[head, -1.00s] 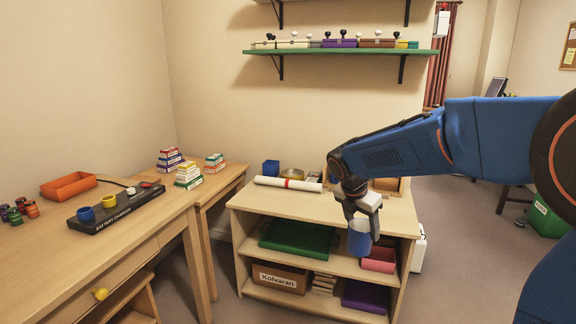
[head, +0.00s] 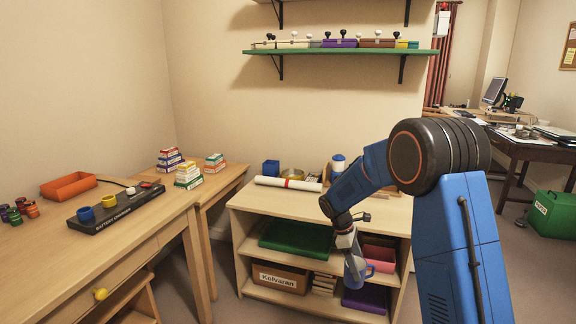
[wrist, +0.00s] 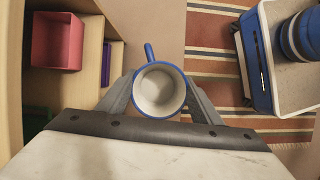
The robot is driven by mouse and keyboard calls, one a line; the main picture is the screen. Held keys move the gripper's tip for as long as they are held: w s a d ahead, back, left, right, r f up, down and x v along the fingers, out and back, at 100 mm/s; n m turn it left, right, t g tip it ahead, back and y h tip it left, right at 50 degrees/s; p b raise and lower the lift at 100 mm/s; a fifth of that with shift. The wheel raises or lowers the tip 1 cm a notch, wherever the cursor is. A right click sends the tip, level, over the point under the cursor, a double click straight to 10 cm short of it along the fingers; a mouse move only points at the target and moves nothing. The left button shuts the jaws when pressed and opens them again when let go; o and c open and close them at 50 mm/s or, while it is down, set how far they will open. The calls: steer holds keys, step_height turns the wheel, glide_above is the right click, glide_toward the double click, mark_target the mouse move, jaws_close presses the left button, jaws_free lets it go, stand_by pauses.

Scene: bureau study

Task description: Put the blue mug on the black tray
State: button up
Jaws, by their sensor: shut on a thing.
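The blue mug (head: 356,269) is held by my gripper (head: 350,262) in front of the low shelf unit's right side. In the wrist view the blue mug (wrist: 159,72) stands between both fingers of my gripper (wrist: 160,97). Its white inside is empty and its handle points up in the picture, away from the palm. A flat black block marked as a battery charger (head: 122,205) lies on the left desk.
The low shelf unit (head: 240,201) holds a green tray (head: 297,238), a pink box (head: 380,254) and a carton (head: 280,278). A white roll (head: 287,184) lies on its top. A dark table (head: 540,150) stands far right, with a green bin (head: 551,214) near it.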

steer(key=d+f+m+g+y, duration=0.1)
steer(key=d+f+m+y, duration=0.1)
steer(key=f+m, duration=0.5)
steer(key=d+f+m+g+y, duration=0.1)
steer(key=f+m, duration=0.5)
steer(key=f, duration=1.2)
steer(key=shift+s+d+m+g+y, duration=0.4)
steer(key=shift+d+y, duration=0.2)
steer(key=shift+d, duration=0.15)
